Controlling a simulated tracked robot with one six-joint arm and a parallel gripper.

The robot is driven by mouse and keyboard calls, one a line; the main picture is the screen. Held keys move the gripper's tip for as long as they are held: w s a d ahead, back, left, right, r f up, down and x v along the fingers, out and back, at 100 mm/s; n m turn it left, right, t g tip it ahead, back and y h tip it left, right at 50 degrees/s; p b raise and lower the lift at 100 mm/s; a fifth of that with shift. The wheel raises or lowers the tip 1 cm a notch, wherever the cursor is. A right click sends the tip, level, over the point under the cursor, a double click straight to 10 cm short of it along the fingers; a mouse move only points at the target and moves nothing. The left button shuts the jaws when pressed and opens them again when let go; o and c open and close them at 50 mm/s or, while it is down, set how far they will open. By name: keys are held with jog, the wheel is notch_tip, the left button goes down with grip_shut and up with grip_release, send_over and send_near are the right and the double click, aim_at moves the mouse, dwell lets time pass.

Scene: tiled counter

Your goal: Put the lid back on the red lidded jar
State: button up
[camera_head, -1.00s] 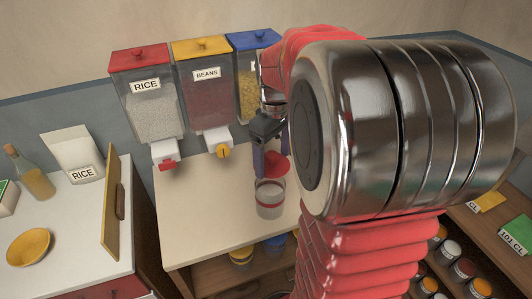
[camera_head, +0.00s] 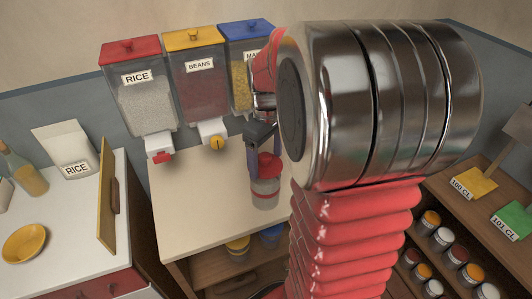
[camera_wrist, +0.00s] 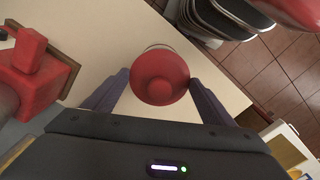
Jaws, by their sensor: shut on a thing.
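The jar (camera_head: 265,195) is clear with a red band and stands upright on the pale counter. Its red lid (camera_head: 267,168) is over the jar's mouth, seemingly at or just above the rim; I cannot tell whether it is seated. In the wrist view the round lid (camera_wrist: 160,78) lies between the fingers, with a sliver of pale jar rim (camera_wrist: 157,47) beyond its far edge. My gripper (camera_wrist: 158,88) is shut on the lid, a finger on each side. My arm hides part of the right side in the head view.
A cutting board (camera_head: 106,195) stands at left. Small jars (camera_head: 442,240) fill a shelf at lower right.

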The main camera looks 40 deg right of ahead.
jog(key=shift+f, duration=1.2)
dwell(0.7)
jog(key=shift+f, duration=0.15)
dwell(0.8)
jog(key=o, duration=1.1)
jog(key=shift+r, duration=3.55)
jog(key=shift+c, duration=0.2)
